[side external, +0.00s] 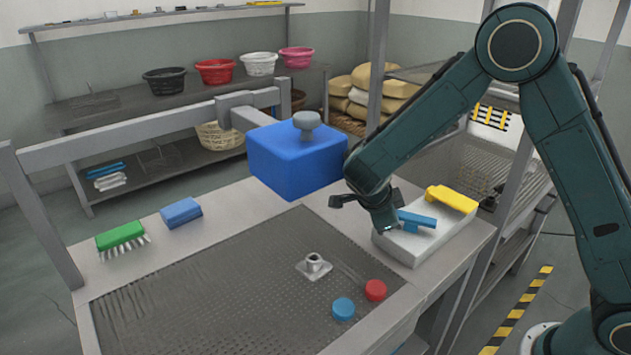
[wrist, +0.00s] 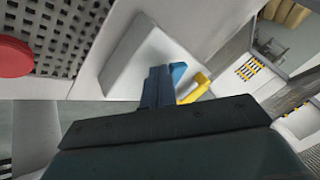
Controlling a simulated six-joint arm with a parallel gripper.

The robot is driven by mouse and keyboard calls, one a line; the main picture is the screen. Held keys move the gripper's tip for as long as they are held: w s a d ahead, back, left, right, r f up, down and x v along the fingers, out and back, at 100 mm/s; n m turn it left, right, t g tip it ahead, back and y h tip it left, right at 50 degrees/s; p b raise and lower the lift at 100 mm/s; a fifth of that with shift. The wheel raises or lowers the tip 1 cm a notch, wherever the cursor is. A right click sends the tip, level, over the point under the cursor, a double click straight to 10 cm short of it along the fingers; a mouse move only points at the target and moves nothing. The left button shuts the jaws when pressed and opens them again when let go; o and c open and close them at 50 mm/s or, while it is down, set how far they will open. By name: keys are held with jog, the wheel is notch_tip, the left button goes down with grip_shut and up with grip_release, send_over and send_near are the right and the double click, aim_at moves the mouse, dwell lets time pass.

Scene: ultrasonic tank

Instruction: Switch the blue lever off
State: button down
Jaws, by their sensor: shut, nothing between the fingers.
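The blue lever (side external: 417,219) sits on a white box (side external: 410,247) at the right side of the table, beside a yellow lever (side external: 452,199). In the wrist view the blue lever (wrist: 178,72) shows just past my gripper's fingers, with the yellow lever (wrist: 196,88) to its right. My gripper (side external: 394,228) is shut and empty, pointing down at the left end of the blue lever. It is very close to the lever; I cannot tell whether they touch. The fingers hide part of the lever in both views.
A red disc (side external: 375,290) and a blue disc (side external: 343,309) lie on the perforated grey surface (side external: 230,290), near a small metal fitting (side external: 313,265). A large blue block (side external: 297,160) with a grey knob stands behind. A green brush (side external: 120,236) and blue sponge (side external: 181,213) lie left.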

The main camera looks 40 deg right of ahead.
jog(key=shift+w+d, duration=0.1)
jog(key=shift+w, duration=0.05)
dwell(0.6)
jog(key=shift+a+r, duration=0.3)
jog(key=shift+r, duration=0.1)
jog(key=s+a+r, duration=0.1)
jog(key=s+a, duration=0.1)
jog(key=a, duration=1.1)
jog(key=shift+s+r, duration=0.25)
jog(key=shift+r, duration=0.05)
